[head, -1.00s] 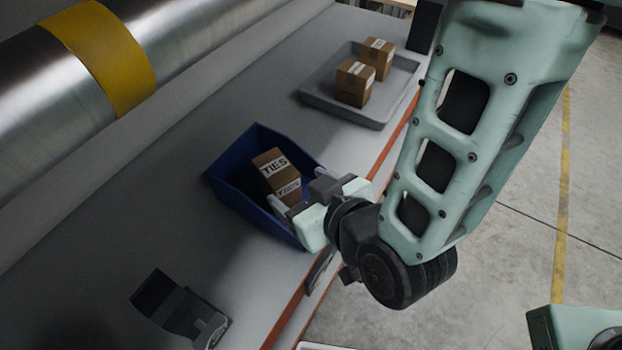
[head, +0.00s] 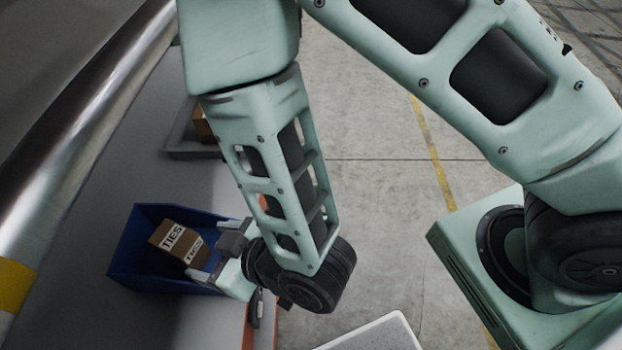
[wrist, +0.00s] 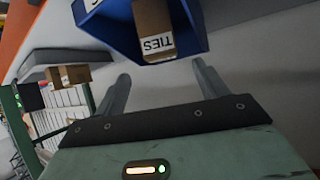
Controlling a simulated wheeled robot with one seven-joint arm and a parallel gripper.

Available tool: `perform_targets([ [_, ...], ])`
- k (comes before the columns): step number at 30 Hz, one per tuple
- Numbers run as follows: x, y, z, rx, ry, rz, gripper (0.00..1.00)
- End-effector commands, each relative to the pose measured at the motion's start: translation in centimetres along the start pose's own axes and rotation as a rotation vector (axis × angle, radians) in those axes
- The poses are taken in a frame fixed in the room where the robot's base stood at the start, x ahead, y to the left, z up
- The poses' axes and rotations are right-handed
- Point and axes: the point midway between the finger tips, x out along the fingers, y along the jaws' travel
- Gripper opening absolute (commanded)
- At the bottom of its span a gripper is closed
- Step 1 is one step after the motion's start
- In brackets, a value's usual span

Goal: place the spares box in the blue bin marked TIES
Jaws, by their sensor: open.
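The blue bin (head: 125,255) stands on the grey bench, at lower left in the head view and at the top of the wrist view (wrist: 197,32). A brown box (head: 168,256) lies tilted inside it, with a white label reading TIES and a smaller second label I cannot read. The box also shows in the wrist view (wrist: 152,18). My gripper (head: 218,257) is open at the bin's right side; the wrist view shows empty space between its fingers (wrist: 160,74), apart from the box.
A grey tray (head: 190,155) with a brown box (head: 202,125) stands farther back, partly hidden by my arm. A metal roller with a yellow band (head: 14,285) runs along the left. Open floor (head: 370,220) lies to the right of the bench edge.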

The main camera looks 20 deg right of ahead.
Motion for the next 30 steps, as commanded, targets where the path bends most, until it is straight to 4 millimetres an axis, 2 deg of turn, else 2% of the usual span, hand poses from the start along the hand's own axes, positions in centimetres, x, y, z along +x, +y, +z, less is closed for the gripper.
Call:
perform_targets([
  [5,-0.4,0.9,-2.2,0.047,-0.127,-0.036,0.73],
  [11,-3.3,2.7,-4.3,0.085,-0.352,-0.081,0.73],
  [17,-9.0,5.3,-5.5,0.096,-0.592,-0.081,0.73],
  [24,-17.6,8.4,-5.8,0.103,-0.864,-0.018,0.73],
  [27,-20.3,9.2,-5.7,0.109,-0.941,0.01,0.73],
  [30,-21.9,9.6,-5.6,0.114,-0.988,0.026,0.73],
])
